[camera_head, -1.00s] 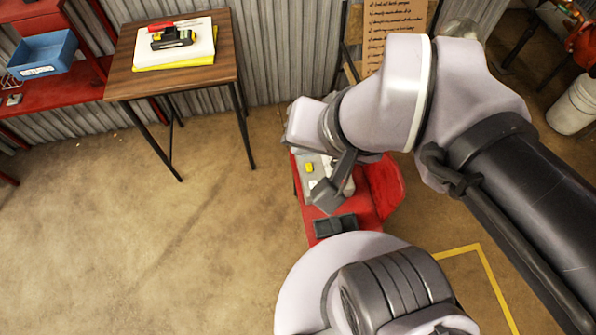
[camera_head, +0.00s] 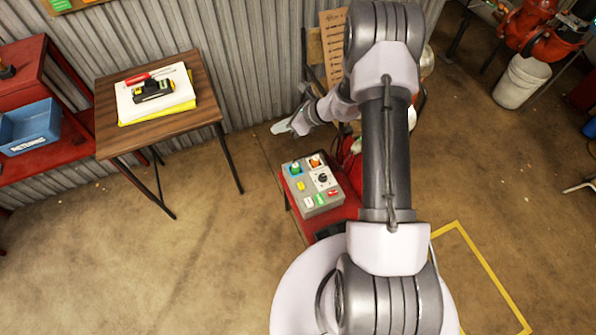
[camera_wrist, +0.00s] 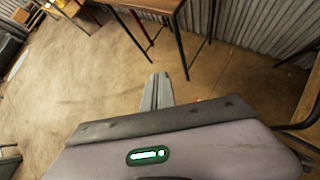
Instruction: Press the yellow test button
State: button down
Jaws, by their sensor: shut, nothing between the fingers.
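The box sits on a red stand, and the button is in plain view in the head view. My gripper (camera_head: 277,129) is beyond and above-left of the box in the picture, apart from the button, pointing left. In the wrist view, its fingers (camera_wrist: 157,78) are together and empty. That view shows floor and table legs but neither the box nor the button.
The box also has blue-green and orange controls, a black knob (camera_head: 323,180) and green and red labels. A wooden table (camera_head: 120,142) with papers stands left. Red shelving with a blue bin (camera_head: 30,128) is further left. Open floor lies between table and box.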

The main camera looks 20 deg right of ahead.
jog(key=s+d+f+m+t+h+p, duration=0.1)
jog(key=d+f+m, duration=0.15)
jog(key=f, duration=0.35)
jog(key=s+d+f+m+p, duration=0.1)
jog(key=s+d+f+m, duration=0.1)
jog(key=f+m, duration=0.3)
jog(key=m+h+p, duration=0.1)
jog(key=m, duration=0.1)
send_over(303, 187)
notch_tip(303, 187, down, 9)
jog(key=shift+f, duration=0.1)
notch_tip(303, 187, down, 9)
jog(key=b, duration=0.6)
jog(key=shift+r+b, duration=0.2)
jog(key=shift+b, duration=0.2)
dwell(0.3)
jog(key=shift+f+b, duration=0.4)
jog(key=shift+b, duration=0.15)
